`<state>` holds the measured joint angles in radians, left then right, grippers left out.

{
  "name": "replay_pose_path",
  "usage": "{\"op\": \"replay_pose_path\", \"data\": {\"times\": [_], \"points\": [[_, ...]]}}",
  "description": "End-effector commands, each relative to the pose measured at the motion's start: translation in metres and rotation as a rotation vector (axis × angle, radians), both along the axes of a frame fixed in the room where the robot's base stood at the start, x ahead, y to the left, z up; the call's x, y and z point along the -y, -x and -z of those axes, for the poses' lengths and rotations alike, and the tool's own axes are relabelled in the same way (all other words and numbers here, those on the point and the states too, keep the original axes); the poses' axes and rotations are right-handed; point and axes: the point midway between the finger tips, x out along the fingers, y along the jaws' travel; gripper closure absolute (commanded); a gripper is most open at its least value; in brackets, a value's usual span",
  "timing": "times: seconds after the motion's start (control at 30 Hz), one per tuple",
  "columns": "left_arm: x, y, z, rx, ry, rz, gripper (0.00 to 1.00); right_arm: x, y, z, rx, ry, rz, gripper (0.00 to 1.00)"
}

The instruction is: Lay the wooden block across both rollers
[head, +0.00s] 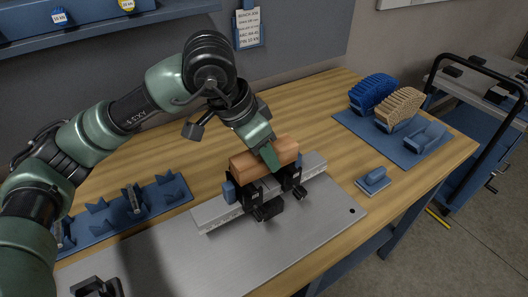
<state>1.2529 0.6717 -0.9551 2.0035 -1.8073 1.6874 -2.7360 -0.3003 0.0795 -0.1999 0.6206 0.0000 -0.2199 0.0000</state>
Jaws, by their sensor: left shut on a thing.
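The wooden block (247,166) is orange-brown and lies lengthwise over the fixture in the middle of the bench. My left gripper (269,157) reaches down from above and is shut on the block near its middle. The block is roughly level, along the grey rail (215,212). Under it stand two black supports (257,192), one near each end. The rollers are mostly hidden by the block and supports, so I cannot tell whether the block touches them.
A blue rack (118,213) stands at left on the bench. A blue tray (383,141) with blue and tan ribbed pieces (398,108) is at back right. A small blue piece (374,176) lies nearer. The steel plate (215,262) is largely clear in front. A cart stands far right.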

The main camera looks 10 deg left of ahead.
Motion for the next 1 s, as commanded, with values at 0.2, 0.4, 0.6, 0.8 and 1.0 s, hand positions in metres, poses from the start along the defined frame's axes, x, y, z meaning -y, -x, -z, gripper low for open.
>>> {"op": "replay_pose_path", "data": {"times": [0.2, 0.4, 0.6, 0.8, 1.0], "points": [[0.000, 0.000, 0.001, 0.001, 0.001, 0.000, 0.37, 0.000, 0.000, 0.002, 0.000, 0.000, 0.000, 0.53], [0.000, 0.000, 0.001, 0.000, 0.000, 0.000, 0.34, 0.000, 0.000, 0.002, 0.000, 0.000, 0.000, 0.53], [-0.001, 0.001, -0.003, 0.002, 0.001, 0.000, 0.34, 0.000, 0.000, 0.003, 0.000, 0.000, 0.000, 0.53], [-0.010, 0.008, -0.030, 0.006, 0.000, -0.002, 0.34, 0.000, 0.000, 0.010, -0.001, 0.000, 0.000, 0.53], [-0.018, 0.017, -0.059, 0.003, 0.001, -0.002, 0.34, 0.000, 0.000, 0.014, -0.001, 0.000, 0.000, 0.53]]}}
